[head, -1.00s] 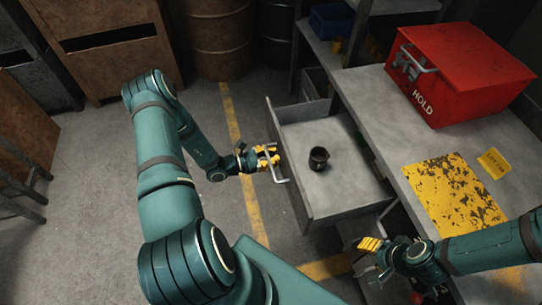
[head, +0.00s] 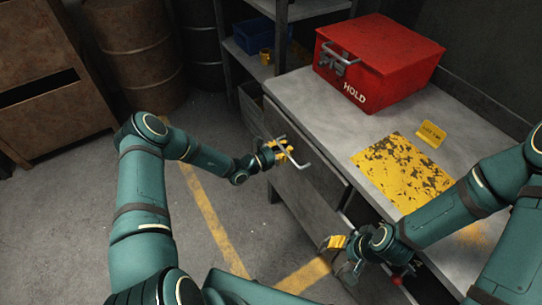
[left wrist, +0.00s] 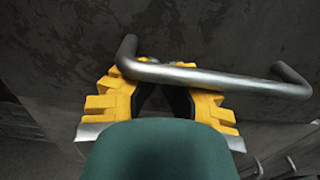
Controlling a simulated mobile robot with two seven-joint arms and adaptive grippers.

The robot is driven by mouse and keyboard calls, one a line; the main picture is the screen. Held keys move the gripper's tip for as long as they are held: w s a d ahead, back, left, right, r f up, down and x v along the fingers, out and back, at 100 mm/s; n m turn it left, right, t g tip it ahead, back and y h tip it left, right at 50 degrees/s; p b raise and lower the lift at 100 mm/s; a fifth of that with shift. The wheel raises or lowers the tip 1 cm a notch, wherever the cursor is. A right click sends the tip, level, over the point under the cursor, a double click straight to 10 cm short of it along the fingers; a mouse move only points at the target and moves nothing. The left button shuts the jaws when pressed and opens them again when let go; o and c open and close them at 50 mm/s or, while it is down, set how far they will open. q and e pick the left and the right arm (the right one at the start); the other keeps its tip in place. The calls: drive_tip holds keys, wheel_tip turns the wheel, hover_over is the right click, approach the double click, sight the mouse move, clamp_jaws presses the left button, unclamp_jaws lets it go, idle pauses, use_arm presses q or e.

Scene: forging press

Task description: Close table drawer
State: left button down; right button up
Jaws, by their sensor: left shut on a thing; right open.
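The table drawer (head: 312,180) sits in the grey table with only its dark front showing in the head view. Its interior and the dark cup seen inside it earlier are hidden. Its silver bar handle (head: 300,163) stands out from the front. My left gripper (head: 280,151) is shut on the handle. In the left wrist view, the yellow fingers of my left gripper (left wrist: 158,88) are at the left part of the handle (left wrist: 225,80), close to the drawer front (left wrist: 230,35). My right gripper (head: 343,257) is open and empty, low beside the table's near end.
A red HOLD box (head: 380,58), a worn yellow mat (head: 403,170) and a yellow sign (head: 432,134) are on the tabletop (head: 310,100). A shelf with a blue bin (head: 262,38) and rusty barrels (head: 142,62) stand behind. The floor left of the table is clear.

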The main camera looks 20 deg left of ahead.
use_arm(q)
drive_tip(key=shift+x, duration=1.15)
use_arm(e)
drive_tip(key=shift+a+f, duration=0.1)
drive_tip(key=shift+f, duration=0.1)
use_arm(q)
drive_tip(key=shift+w+d+r, duration=0.1)
drive_tip(key=shift+w+r, duration=0.05)
